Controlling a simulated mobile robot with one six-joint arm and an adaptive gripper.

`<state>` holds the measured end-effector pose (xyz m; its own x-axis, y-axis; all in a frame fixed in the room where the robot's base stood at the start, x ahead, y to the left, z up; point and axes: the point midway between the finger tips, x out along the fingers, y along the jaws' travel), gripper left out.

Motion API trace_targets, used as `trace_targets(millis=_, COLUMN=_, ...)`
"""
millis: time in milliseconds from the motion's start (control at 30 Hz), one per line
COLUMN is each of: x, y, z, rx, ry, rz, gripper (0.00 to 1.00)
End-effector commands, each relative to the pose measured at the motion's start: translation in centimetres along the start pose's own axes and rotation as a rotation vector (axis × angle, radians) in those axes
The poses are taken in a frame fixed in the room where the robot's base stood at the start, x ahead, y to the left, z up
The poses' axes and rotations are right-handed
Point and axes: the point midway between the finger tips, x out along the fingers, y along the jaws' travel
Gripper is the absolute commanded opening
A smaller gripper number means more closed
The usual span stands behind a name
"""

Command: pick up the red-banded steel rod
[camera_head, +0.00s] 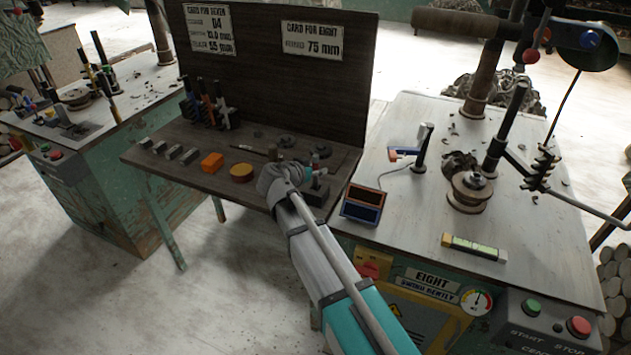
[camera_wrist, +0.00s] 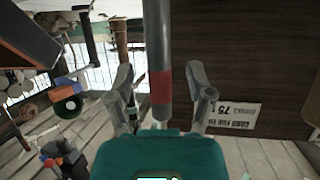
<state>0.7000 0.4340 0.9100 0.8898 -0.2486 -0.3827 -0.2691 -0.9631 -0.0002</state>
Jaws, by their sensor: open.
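The red-banded steel rod (camera_wrist: 161,35) shows in the wrist view as a grey bar running down from the top edge, with a red band near its lower end. My gripper (camera_wrist: 160,78) is open, with one finger on each side of the rod near the band. A gap shows between the rod and each finger, so neither seems to touch it. In the head view, my arm reaches over the front right of the brown bench (camera_head: 165,165). There my wrist hides the fingers, and I cannot make out the rod clearly.
The bench holds grey blocks (camera_head: 174,152), an orange block (camera_head: 212,162), a yellow disc (camera_head: 242,172) and a dark block (camera_head: 316,193). A dark board (camera_head: 285,75) with cards (camera_head: 312,40) rises behind. To the right, a pale-topped station (camera_head: 400,215) carries a wheel (camera_head: 471,190) and posts.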

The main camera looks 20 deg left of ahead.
Motion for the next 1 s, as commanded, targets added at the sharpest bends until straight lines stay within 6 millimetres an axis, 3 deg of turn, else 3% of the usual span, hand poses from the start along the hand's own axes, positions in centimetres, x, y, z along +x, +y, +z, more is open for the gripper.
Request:
trace_targets(millis=667, x=0.72, y=0.07, z=-0.04, rx=0.0, ry=0.0, rz=0.001, gripper=0.68)
trace_targets(millis=1000, x=0.75, y=0.1, z=-0.05, rx=0.0, ry=0.0, rz=0.001, gripper=0.05)
